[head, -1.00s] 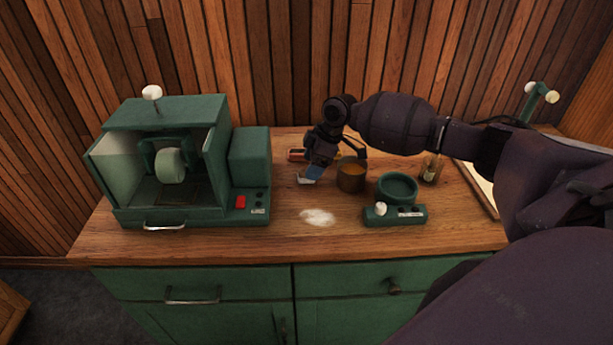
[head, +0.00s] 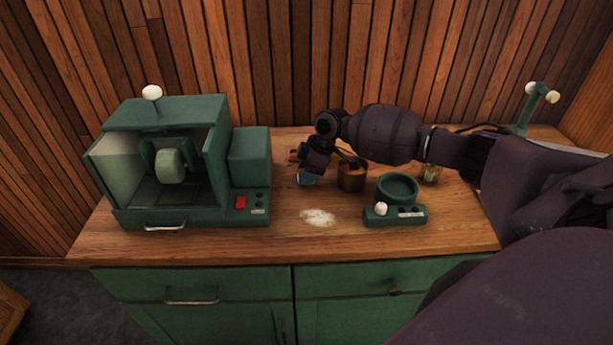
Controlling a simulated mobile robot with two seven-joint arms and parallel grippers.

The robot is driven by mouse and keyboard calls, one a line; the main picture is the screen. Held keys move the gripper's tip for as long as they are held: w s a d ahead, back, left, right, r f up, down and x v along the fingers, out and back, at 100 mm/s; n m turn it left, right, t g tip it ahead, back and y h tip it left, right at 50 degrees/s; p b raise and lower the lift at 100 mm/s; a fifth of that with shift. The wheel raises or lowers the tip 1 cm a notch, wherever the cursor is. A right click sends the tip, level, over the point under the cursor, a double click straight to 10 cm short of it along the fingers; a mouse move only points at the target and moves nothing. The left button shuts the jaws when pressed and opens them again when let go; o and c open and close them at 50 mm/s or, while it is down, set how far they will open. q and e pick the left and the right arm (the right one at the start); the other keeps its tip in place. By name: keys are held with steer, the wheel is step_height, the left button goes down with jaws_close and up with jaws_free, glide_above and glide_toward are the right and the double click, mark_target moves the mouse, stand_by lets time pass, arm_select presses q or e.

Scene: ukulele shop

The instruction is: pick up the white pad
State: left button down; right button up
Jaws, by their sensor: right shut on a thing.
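My right gripper (head: 308,174) comes in from the right and points down over the middle of the wooden counter. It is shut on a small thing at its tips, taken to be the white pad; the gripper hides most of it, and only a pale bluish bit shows. I cannot tell whether it touches the counter. A whitish powdery patch (head: 318,217) lies flat on the counter in front of the gripper. My left gripper is out of view.
A brown cup (head: 351,177) stands just right of the gripper. A green device with a round dish (head: 397,189) is to the front right. A large green machine (head: 168,113) fills the left. The counter's front middle (head: 300,241) is bare apart from the patch.

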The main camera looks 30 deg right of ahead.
step_height(320, 180, up, 20)
steer(key=shift+p, duration=0.3)
stand_by(0.3)
